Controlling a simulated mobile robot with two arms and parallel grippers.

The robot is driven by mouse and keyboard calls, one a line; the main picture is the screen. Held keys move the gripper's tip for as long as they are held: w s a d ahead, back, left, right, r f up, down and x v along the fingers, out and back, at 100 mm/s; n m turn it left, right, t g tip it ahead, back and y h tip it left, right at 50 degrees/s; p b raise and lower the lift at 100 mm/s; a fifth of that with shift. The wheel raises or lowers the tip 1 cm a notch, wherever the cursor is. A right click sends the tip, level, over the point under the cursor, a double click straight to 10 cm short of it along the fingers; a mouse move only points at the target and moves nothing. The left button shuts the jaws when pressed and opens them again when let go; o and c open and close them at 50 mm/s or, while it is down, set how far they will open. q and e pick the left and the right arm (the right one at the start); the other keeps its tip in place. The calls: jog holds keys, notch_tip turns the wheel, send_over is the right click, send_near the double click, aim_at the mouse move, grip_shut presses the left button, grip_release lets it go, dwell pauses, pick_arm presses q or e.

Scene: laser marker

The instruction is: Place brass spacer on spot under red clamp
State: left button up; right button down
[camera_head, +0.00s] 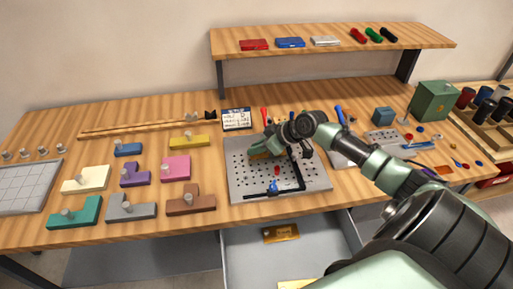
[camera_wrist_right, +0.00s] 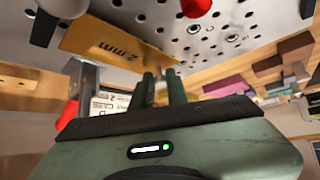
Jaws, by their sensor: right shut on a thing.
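My right gripper (camera_head: 270,152) is low over the perforated metal plate (camera_head: 243,190). It is shut on the brass spacer (camera_head: 256,156), a flat plate marked "2 mm" in the wrist view (camera_wrist_right: 108,44). Whether the spacer touches the perforated plate cannot be told. Red clamp parts show as a small red tip (camera_head: 277,170) on the plate and a red handle (camera_head: 264,113) behind it. The wrist view shows a red tip (camera_wrist_right: 196,7) beside the spacer and a red part (camera_wrist_right: 68,113) lower left. The spot under the clamp cannot be made out. My left gripper is not in view.
A black bar (camera_head: 284,190) and a blue part (camera_head: 273,185) sit on the perforated plate. Coloured blocks stand to the left, including a pink one (camera_head: 175,168). An open drawer (camera_head: 250,255) below holds another brass plate (camera_head: 281,233). A green box (camera_head: 432,101) stands at right.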

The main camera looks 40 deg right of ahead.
jog(key=shift+f+b, duration=0.35)
jog(key=shift+f, duration=0.2)
jog(key=c, duration=1.3)
grip_release()
